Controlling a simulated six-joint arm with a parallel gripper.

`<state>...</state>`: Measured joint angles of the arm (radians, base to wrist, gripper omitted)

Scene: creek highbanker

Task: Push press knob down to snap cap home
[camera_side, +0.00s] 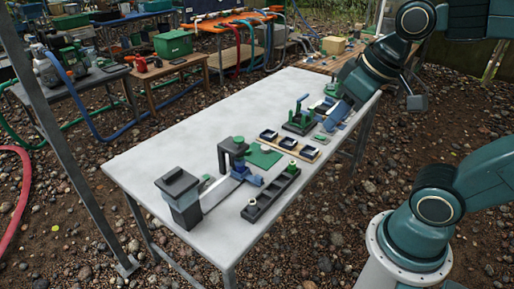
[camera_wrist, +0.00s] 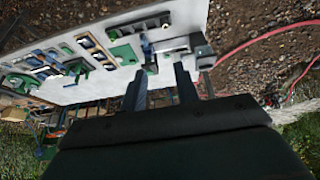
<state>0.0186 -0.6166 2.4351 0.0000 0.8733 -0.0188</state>
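A dark upright press frame with a green knob (camera_side: 238,139) on top stands on the table's near half, in the side view. A blue part (camera_side: 240,172) sits low beside the frame; I cannot make out a cap or whether it is seated. In the wrist view, a small green spot, probably the knob (camera_wrist: 153,70), shows between my fingertips, with the table beyond. My gripper (camera_side: 334,115) is over the table's far end in the side view, apart from the knob. Its two fingers are spread and empty in the wrist view (camera_wrist: 162,76).
The grey table (camera_side: 145,155) also holds a dark box (camera_side: 179,195), a green mat (camera_side: 264,157), a tan tray with dark cups (camera_side: 287,144), a long dark rack (camera_side: 270,196) and a green fixture with a handle (camera_side: 299,121). The table's far-left side is bare.

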